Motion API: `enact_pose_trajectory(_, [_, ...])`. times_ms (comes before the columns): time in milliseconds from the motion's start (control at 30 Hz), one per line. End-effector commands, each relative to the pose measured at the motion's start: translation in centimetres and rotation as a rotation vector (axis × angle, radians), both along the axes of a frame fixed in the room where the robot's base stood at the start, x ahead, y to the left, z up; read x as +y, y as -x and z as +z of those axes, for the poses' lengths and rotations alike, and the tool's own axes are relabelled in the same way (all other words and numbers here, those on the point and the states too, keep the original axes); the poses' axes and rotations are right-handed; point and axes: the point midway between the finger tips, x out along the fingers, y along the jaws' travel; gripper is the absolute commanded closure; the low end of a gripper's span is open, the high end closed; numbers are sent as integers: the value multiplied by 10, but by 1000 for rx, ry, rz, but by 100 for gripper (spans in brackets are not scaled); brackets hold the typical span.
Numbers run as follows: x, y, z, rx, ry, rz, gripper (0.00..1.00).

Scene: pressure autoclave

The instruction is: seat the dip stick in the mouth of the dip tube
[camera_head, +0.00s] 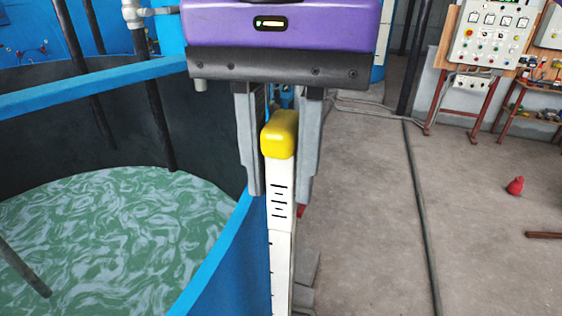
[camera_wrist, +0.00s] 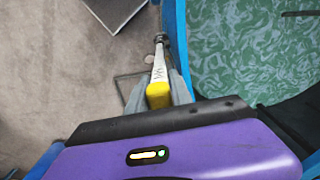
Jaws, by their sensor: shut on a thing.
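The dip stick is white with black marks (camera_head: 281,192) and has a yellow grip (camera_head: 280,133). My gripper (camera_head: 279,190) is shut on it, with one grey finger on each side, beside the blue tank wall. The stick points downward. In the wrist view the yellow grip (camera_wrist: 157,96) is between the fingers, and the white shaft (camera_wrist: 160,66) runs away to a small dark fitting (camera_wrist: 161,38). This fitting may be the dip tube's mouth; I cannot tell whether the stick's tip is in it, above it or beside it.
A blue-rimmed tank (camera_head: 215,262) of green liquid stands to the left in the head view, close to the stick. A dark pipe or cable (camera_head: 424,215) crosses the floor at right. A red object (camera_head: 516,186) lies farther off. A control panel (camera_head: 487,35) stands behind.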

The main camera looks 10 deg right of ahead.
Motion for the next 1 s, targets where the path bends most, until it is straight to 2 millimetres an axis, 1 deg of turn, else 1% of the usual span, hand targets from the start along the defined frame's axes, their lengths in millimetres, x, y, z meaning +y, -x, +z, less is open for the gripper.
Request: enact_pose_trajectory(1000, [0, 0, -24, 0, 0, 0, 100])
